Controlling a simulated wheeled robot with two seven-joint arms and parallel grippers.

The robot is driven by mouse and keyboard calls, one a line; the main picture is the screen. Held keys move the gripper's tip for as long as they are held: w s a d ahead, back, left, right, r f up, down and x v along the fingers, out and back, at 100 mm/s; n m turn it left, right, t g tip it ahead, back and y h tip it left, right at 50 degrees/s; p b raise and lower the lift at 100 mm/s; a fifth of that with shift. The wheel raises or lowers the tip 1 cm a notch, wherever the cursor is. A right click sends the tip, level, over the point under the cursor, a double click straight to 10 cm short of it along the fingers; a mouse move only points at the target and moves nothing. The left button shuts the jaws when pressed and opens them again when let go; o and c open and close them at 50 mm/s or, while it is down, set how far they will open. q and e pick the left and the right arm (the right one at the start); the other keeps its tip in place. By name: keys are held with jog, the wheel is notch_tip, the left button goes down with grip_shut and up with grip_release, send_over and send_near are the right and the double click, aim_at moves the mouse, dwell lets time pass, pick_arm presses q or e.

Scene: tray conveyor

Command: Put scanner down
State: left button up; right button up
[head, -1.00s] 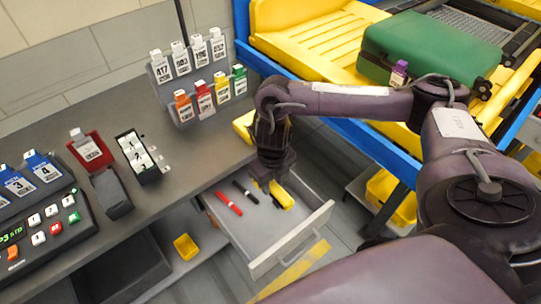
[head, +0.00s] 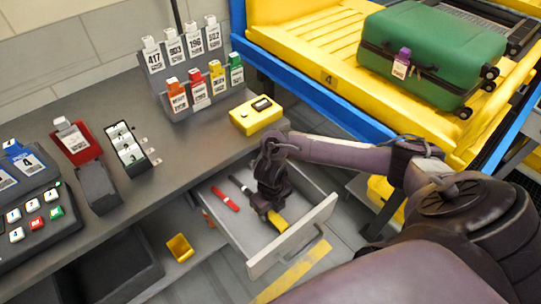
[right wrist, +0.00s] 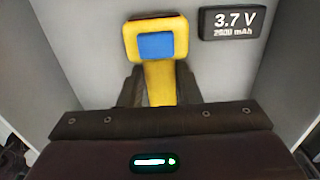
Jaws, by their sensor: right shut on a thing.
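The scanner is yellow with a blue screen and fills the middle of the right wrist view (right wrist: 157,45); in the head view its yellow body (head: 278,221) shows just below my right gripper (head: 268,208). The gripper's fingers are shut on the scanner's yellow handle, one on each side. The gripper and scanner are inside the open grey drawer (head: 290,247), near its front right part. I cannot tell whether the scanner touches the drawer floor. My left gripper is not in view.
A red marker (head: 225,199) and a black marker (head: 240,184) lie in the drawer left of the gripper. A black 3.7 V battery (right wrist: 230,22) lies near the scanner. A yellow device (head: 256,115) sits on the counter edge above. A green suitcase (head: 430,50) lies on the conveyor's yellow tray.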

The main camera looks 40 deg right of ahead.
jog(key=shift+f, duration=0.7)
jog(key=shift+f, duration=0.2)
jog(key=o, duration=1.1)
jog(key=shift+r, duration=0.1)
